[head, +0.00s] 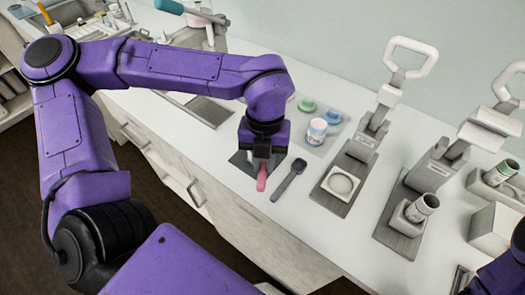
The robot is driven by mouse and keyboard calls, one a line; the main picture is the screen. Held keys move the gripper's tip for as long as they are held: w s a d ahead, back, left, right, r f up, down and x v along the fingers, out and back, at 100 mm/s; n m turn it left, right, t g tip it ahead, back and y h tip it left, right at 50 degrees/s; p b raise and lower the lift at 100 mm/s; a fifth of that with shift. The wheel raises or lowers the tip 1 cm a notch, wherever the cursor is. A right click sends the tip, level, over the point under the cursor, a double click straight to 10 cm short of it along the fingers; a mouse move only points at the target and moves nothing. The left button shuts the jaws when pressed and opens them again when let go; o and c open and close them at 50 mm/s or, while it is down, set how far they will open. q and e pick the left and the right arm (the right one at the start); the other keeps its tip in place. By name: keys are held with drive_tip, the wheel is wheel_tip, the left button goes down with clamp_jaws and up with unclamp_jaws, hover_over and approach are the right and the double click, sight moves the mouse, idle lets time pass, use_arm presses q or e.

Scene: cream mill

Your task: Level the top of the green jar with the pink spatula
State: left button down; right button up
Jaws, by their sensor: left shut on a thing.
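My left gripper (262,160) points down over the counter and is shut on the pink spatula (261,179). The spatula's pink end shows below the fingers, above a dark grey mat. A white jar with a green band (501,171) sits tilted in a holder at the far right, well away from my left gripper. I take it for the green jar; its contents are too small to make out. Only a purple part of my right arm shows at the lower right edge; I cannot see its fingers.
A dark grey spatula (288,180) lies just right of my left gripper. Behind it are a green lid (307,105), a blue lid (332,117) and a small white jar (316,132). Lever presses with white handles (411,55) stand to the right; one holds a grey-topped jar (421,208).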

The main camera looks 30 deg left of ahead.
use_arm(q)
drive_tip(key=s+a+r+p, duration=0.3)
drive_tip(key=a+r+p, duration=0.2)
drive_tip(key=p, duration=0.4)
drive_tip(key=shift+a, duration=0.35)
idle(0.5)
drive_tip(key=shift+w, duration=0.1)
idle(0.4)
